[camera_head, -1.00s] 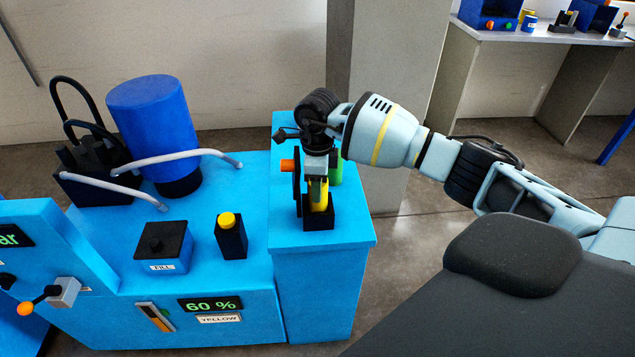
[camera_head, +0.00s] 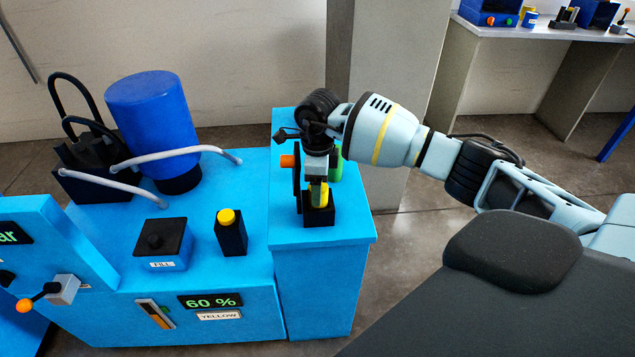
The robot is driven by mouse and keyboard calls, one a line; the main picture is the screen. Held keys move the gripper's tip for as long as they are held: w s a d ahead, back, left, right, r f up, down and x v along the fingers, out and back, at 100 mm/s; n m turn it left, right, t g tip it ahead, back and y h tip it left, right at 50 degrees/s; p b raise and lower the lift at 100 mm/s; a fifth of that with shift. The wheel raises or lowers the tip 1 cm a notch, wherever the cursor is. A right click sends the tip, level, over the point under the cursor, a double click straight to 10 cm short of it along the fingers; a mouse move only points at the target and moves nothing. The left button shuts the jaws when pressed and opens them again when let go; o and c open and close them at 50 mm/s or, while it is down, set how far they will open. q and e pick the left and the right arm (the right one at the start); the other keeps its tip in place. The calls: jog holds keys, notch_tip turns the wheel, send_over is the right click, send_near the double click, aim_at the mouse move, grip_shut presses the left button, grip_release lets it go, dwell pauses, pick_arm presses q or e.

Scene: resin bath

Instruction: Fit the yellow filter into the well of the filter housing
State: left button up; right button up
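The yellow filter (camera_head: 323,198) is upright between the fingers of my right gripper (camera_head: 319,196), which points straight down and looks shut on it. The fingers hide part of the filter. The filter's lower end is at the mouth of the black well of the filter housing (camera_head: 320,218), on the blue stand at the right of the machine; how deep it sits inside is hidden. The housing has an upright black part with an orange knob (camera_head: 287,161) just left of the gripper. My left gripper is out of view.
A green cylinder (camera_head: 336,165) stands close behind the gripper. On the lower blue deck are a black holder with a yellow top (camera_head: 229,235), a black-lidded FILL box (camera_head: 163,244), a blue tank (camera_head: 153,125) and grey hoses. The stand's front right top is clear.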

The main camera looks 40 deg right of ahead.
jog(key=shift+r, duration=0.1)
jog(key=shift+r, duration=0.35)
notch_tip(320, 180, up, 12)
jog(key=shift+r, duration=0.15)
dwell(0.6)
